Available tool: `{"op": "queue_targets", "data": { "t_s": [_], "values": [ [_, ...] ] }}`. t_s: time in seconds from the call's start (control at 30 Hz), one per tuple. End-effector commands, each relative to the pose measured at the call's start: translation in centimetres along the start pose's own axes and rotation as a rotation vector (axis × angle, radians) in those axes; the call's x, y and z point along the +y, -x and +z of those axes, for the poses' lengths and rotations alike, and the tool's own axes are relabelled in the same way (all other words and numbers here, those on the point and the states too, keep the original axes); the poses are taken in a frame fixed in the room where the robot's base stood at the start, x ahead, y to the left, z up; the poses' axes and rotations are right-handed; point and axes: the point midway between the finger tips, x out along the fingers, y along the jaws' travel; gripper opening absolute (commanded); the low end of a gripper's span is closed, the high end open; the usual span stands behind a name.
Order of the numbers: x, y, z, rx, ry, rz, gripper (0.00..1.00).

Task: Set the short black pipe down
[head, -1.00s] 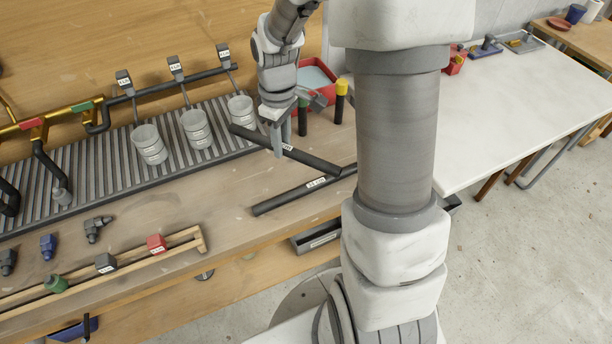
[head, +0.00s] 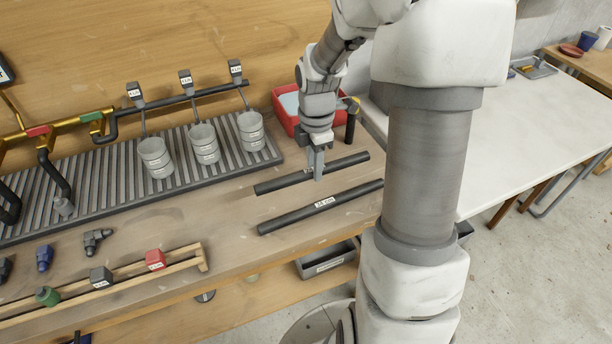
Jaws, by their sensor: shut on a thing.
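The short black pipe (head: 277,184) is in my gripper (head: 318,173) at the back right of the wooden bench. My gripper points down and is shut around the pipe near its middle. The pipe lies roughly level, low over the bench, behind and nearly parallel to a longer black pipe (head: 345,197) with a white label. I cannot tell whether the held pipe touches the bench top. The fingers hide part of its middle.
A ribbed grey rack (head: 110,185) with several grey cups (head: 204,144) stands to the left. A red bin (head: 283,112) and a dark upright cylinder (head: 351,125) are behind the gripper. A wooden rail (head: 130,270) runs along the front left. Bare bench lies left of the pipes.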

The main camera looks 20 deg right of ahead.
Motion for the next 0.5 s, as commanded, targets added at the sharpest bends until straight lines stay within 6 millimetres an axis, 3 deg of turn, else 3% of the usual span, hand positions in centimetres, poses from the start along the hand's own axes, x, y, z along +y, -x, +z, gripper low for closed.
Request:
{"op": "queue_targets", "data": {
  "t_s": [0.3,0.5],
  "values": [
    [6.0,-3.8,0.4,0.0,-0.001,-0.001,0.0],
    [7.7,-4.7,0.6,-0.001,-0.001,-0.001,0.0]
  ]
}}
